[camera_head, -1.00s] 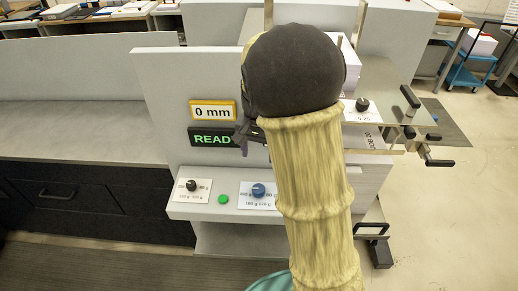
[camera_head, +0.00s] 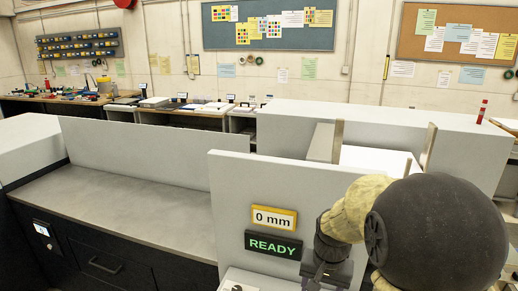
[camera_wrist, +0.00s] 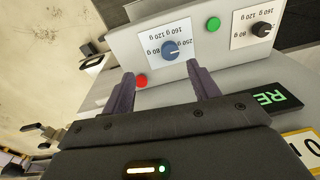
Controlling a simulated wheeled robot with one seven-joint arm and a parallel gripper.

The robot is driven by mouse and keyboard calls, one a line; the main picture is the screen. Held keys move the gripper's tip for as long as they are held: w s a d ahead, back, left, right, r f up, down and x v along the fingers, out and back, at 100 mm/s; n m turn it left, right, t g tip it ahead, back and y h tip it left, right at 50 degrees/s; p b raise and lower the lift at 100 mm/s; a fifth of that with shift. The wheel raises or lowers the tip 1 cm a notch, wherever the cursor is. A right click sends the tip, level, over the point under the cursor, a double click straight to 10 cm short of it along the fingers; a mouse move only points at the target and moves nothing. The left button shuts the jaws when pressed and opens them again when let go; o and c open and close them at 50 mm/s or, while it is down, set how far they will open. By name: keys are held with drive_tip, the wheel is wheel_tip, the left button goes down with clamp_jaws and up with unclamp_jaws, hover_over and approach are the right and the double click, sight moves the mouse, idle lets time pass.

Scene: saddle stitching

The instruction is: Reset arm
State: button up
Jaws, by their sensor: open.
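My gripper (camera_wrist: 165,92) is open and empty in the wrist view, its two dark fingers apart. Beyond the fingers lies the machine's control panel with a blue knob (camera_wrist: 169,50), a red button (camera_wrist: 141,81), a green button (camera_wrist: 213,24) and a black knob (camera_wrist: 261,30). In the head view my gripper (camera_head: 314,284) shows only partly at the lower edge, beside the machine's front panel (camera_head: 232,192). My arm hides the machine's right side there. The displays read "0 mm" (camera_head: 274,218) and "READY" (camera_head: 273,245).
A long grey counter (camera_head: 130,205) runs left of the machine, with dark drawers below. A white paper stack (camera_head: 375,159) sits in the machine behind my arm. Shelves and workbenches line the back wall under the pin boards (camera_head: 268,25).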

drive_tip(key=s+f+n+t, duration=0.1)
drive_tip(key=s+n, duration=0.3)
drive_tip(key=s, duration=0.5)
drive_tip(key=shift+a+f+t, duration=0.15)
drive_tip(key=shift+f+t, duration=0.15)
drive_tip(key=shift+f, duration=0.3)
drive_tip(key=shift+s, duration=0.1)
idle(1.0)
